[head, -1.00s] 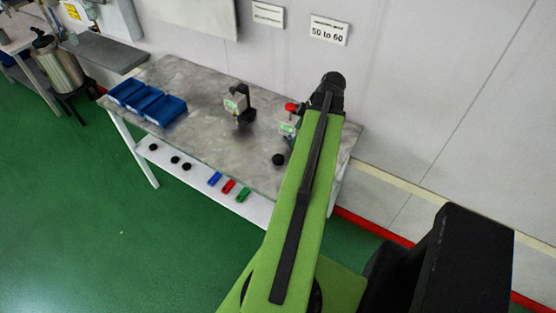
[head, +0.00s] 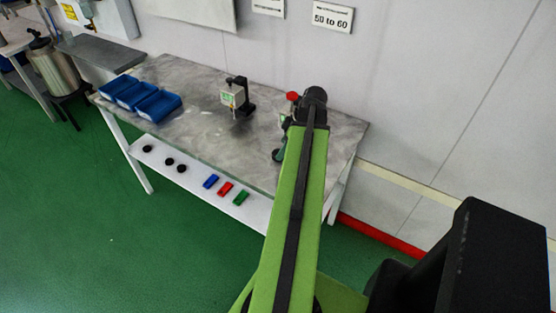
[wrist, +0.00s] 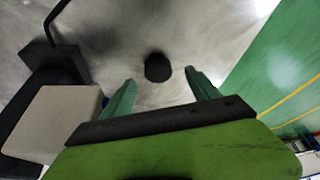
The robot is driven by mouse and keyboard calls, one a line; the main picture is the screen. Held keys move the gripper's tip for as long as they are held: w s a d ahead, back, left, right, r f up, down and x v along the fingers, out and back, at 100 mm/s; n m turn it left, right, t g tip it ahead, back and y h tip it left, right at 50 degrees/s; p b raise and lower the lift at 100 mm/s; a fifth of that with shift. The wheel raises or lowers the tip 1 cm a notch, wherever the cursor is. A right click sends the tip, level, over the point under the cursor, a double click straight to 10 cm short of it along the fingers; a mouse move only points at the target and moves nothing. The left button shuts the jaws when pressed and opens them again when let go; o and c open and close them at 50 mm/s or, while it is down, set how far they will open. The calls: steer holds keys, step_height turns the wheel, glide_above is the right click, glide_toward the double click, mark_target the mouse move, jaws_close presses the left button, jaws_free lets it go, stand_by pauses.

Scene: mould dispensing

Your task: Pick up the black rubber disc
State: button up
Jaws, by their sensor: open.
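The black rubber disc (wrist: 158,67) lies on the grey tabletop in the wrist view, with a dark blurred patch just beyond it. My gripper (wrist: 161,77) is open, its two green fingers on either side of the near edge of the disc as pictured, apart from it. Whether the fingertips are at table height I cannot tell. In the head view my gripper (head: 278,154) shows only partly beside my green arm, over the right part of the table; the disc there is mostly hidden.
A device with a red knob (head: 292,96) stands close behind my arm; a pale block with black parts (wrist: 50,120) is near the left finger. Another small press (head: 238,98), blue bins (head: 158,107), and a front shelf with black discs (head: 169,161) and coloured pieces (head: 225,188) are left.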

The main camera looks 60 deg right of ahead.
steer(key=b+x, duration=0.1)
steer(key=x, duration=0.1)
steer(key=b+x, duration=0.1)
steer(key=x, duration=0.1)
steer(key=shift+d+b, duration=0.2)
steer(key=shift+b, duration=0.1)
steer(key=shift+r, duration=0.15)
steer(key=c, duration=1.5)
